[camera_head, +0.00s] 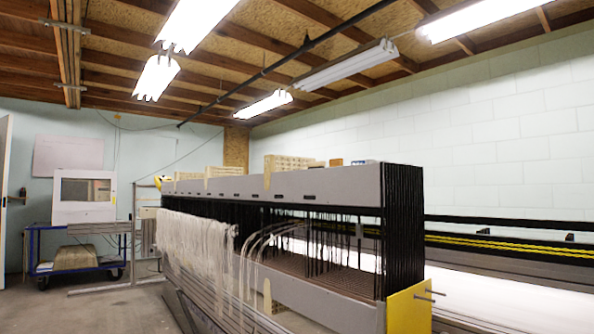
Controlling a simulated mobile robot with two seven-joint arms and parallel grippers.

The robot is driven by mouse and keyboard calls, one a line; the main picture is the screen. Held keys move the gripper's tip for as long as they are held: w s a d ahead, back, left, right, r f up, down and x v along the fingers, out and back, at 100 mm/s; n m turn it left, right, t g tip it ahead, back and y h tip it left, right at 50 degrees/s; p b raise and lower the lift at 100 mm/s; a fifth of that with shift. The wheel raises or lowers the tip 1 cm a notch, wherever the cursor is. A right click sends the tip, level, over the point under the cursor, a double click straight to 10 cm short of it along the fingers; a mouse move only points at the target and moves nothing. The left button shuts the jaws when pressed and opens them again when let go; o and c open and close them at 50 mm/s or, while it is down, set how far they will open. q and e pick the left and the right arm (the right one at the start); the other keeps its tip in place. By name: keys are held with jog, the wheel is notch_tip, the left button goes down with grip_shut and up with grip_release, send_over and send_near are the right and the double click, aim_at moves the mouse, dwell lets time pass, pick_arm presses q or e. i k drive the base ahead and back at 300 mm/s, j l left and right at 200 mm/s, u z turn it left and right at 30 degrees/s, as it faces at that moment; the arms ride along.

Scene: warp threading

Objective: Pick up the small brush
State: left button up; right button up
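I cannot make out a small brush anywhere in the head view. Neither my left gripper nor my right gripper shows in this view. A long grey loom-like machine (300,186) runs from the middle to the right front. Pale threads (195,236) hang along its near left side. Several small wooden blocks and boxes (288,163) rest on its top, too small to tell apart well.
A blue cart (46,231) with a bundle on it stands at the left by the wall. A yellow end plate (409,310) with protruding bolts is at the machine's near right end. Open concrete floor (110,309) lies at the lower left.

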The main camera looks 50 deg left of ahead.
aim_at(316, 165)
jog(key=u, duration=1.55)
